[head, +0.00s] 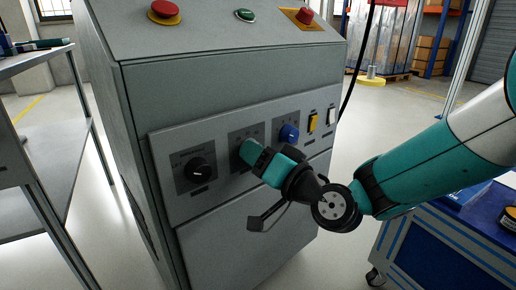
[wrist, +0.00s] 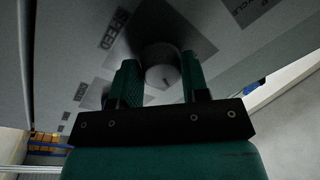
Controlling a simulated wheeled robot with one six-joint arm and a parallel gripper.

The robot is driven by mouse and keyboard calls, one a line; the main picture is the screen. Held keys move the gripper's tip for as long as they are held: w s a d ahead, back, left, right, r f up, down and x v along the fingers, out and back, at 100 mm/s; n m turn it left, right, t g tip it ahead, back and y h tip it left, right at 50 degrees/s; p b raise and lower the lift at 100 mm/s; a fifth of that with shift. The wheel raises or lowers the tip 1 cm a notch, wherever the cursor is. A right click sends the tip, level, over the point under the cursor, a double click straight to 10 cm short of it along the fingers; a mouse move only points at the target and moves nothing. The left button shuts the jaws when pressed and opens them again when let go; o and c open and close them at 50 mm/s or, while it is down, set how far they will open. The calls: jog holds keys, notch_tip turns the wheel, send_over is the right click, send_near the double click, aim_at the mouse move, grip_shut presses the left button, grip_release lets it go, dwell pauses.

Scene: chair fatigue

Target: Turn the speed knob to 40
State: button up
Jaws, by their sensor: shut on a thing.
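The speed knob (wrist: 160,62) is a round, pale grey knob on a dark dial plate marked SPEED, seen in the wrist view. A small dark pointer line shows near its lower edge; the scale numbers cannot be read. My gripper (wrist: 160,72) has one teal finger on each side of the knob and is shut on it. In the head view my gripper (head: 247,151) reaches the middle dial of the control panel (head: 228,190), and its fingers hide the knob there.
A black knob (head: 196,170) is left of my gripper and a blue knob (head: 289,133) close to its right. A yellow switch (head: 313,123) and white switch (head: 332,115) are farther right. Red and green buttons sit on the sloped top. A blue cart (head: 440,245) stands at lower right.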

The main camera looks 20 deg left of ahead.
jog(key=shift+w+r+m+t+p, duration=0.1)
jog(key=shift+m+t+p, duration=0.35)
jog(key=shift+m, duration=0.85)
jog(key=o, duration=0.9)
